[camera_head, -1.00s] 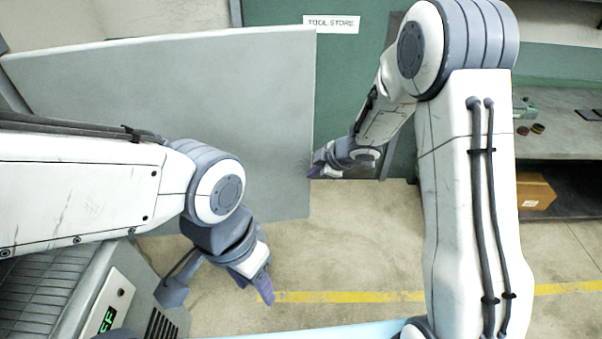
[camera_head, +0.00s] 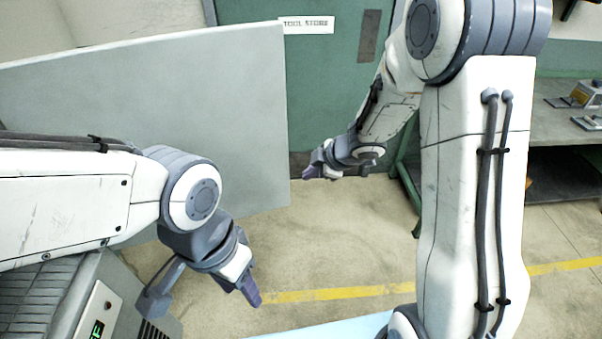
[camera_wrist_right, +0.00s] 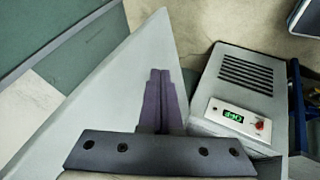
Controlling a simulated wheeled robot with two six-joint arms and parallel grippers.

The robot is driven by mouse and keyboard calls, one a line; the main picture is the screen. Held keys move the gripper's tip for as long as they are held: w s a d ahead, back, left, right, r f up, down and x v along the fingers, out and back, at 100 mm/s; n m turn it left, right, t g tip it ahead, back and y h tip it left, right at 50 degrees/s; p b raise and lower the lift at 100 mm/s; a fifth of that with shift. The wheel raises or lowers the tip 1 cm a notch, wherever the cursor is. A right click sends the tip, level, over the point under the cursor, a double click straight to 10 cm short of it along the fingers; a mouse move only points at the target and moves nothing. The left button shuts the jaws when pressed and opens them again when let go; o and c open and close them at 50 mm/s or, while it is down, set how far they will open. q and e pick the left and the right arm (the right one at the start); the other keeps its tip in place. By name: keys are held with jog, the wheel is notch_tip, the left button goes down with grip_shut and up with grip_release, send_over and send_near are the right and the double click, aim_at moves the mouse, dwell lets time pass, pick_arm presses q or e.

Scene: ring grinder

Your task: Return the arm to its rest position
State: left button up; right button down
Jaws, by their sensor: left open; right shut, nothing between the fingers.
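My left arm (camera_head: 70,205) comes in from the left. Its gripper (camera_head: 252,298) points down and to the right over the concrete floor, its purple fingers apart and empty. My right arm (camera_head: 470,190) stands tall at the right and bends at its top, with its forearm reaching down to the left. Its gripper (camera_head: 308,174) is beside the right edge of the grey panel in the head view; I cannot tell the gap between them. In the right wrist view its purple fingers (camera_wrist_right: 160,98) lie together, empty, with the pale panel behind them.
The grey panel (camera_head: 150,110) stands behind my left arm. A machine with a green display (camera_head: 97,328) is at the lower left, also in the wrist view (camera_wrist_right: 235,85). A green door (camera_head: 335,80) is behind. A workbench (camera_head: 560,125) is at the right. Floor (camera_head: 340,240) shows between.

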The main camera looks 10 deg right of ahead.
jog(key=p+v, duration=0.1)
jog(key=v, duration=0.4)
jog(key=s+a+f+m+g+h+b, duration=0.1)
jog(key=s+a+m+g+b, duration=0.1)
jog(key=s, duration=0.7)
jog(key=s+a+f+m+g+h+b, duration=0.1)
jog(key=s+a+m+b, duration=0.3)
jog(key=s, duration=0.5)
jog(key=s+a+f+m+g+h+b, duration=0.1)
jog(key=s+a+f+m+g+b, duration=0.2)
jog(key=s, duration=0.7)
jog(key=shift+a+b, duration=0.4)
jog(key=shift+b, duration=0.65)
jog(key=shift+s, duration=0.15)
